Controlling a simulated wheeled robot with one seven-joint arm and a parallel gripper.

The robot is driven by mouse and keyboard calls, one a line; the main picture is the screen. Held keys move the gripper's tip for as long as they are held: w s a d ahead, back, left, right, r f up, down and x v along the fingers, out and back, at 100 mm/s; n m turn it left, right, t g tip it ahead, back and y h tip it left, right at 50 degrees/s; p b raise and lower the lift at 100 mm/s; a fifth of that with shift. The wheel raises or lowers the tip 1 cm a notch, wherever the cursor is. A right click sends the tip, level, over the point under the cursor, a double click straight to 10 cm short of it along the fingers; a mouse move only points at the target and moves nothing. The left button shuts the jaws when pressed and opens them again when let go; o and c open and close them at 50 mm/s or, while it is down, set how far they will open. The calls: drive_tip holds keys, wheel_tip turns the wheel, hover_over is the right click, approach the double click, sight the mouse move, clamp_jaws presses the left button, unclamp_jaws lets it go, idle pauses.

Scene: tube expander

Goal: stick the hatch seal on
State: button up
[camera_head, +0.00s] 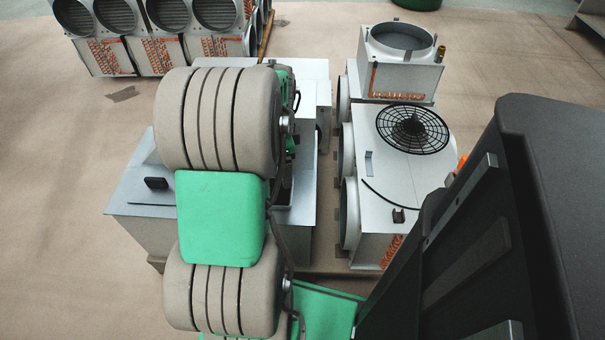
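My green and beige arm links fill the middle of the view and hide what lies under them. My gripper does not show; it is hidden behind these links. A thin black curved strip (384,197) lies on the white unit (380,165) at the right; it may be the hatch seal, but I cannot tell for sure. A grey metal box (125,195) stands at the left, partly covered by my arm. A small black handle-like part (156,183) is on its top. A hatch on it cannot be made out clearly.
The white unit also bears a black round fan grille (412,129) and a small black part (398,215). Another unit with a round opening (402,42) stands behind it. Several ducted units (120,40) stand at the back left. Bare floor (60,150) lies at the left.

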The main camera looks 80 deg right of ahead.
sight(304, 195)
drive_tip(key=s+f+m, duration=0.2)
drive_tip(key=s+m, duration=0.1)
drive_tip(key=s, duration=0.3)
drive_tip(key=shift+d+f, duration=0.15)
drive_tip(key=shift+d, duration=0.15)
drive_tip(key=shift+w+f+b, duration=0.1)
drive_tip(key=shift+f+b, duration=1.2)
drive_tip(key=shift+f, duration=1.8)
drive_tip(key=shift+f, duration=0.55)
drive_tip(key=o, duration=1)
